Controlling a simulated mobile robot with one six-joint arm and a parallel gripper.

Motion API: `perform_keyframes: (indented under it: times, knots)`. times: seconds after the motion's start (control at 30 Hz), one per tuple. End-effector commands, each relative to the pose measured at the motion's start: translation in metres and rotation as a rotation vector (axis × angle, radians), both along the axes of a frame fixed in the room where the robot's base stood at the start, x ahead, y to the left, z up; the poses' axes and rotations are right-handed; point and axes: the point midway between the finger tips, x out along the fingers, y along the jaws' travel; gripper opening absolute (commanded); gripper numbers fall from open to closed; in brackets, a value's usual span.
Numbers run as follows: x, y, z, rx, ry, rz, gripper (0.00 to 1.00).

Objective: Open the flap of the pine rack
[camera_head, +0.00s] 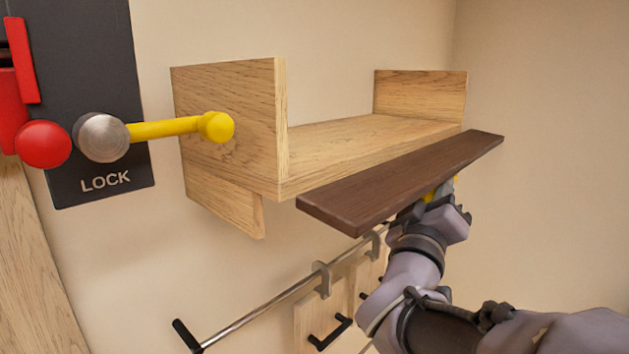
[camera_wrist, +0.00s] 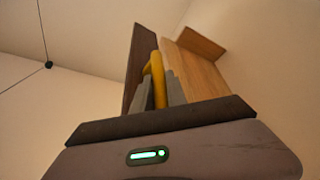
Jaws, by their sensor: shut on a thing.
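The pine rack (camera_head: 340,140) is a light wooden shelf with two end boards on the wall. Its dark brown flap (camera_head: 400,180) runs along the front edge and is swung outward, away from the rack's open front. My gripper (camera_head: 440,192) is beneath the flap near its right end. The wrist view shows its grey fingers (camera_wrist: 158,92) shut on a yellow handle (camera_wrist: 156,72), between the dark flap (camera_wrist: 142,62) and the pine rack (camera_wrist: 198,75). The flap hides most of the handle in the head view.
A black panel marked LOCK (camera_head: 105,185) with a yellow lever (camera_head: 170,128) and a red knob (camera_head: 43,144) is at left. A metal rail (camera_head: 262,308) with hooks and hanging wooden boards runs below the rack. The shelf top is bare.

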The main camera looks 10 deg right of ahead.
Motion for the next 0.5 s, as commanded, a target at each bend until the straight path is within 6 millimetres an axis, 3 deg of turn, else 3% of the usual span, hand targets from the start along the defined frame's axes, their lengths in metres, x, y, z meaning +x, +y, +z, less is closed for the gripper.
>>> perform_keyframes:
  times: [0.2,0.47,0.5]
  knots:
    - [-0.006,-0.005,0.013,-0.095,0.123,-0.002,0.00]
    - [-0.006,-0.005,0.009,-0.115,0.146,0.000,0.00]
    - [-0.006,-0.005,0.009,-0.115,0.146,-0.001,0.19]
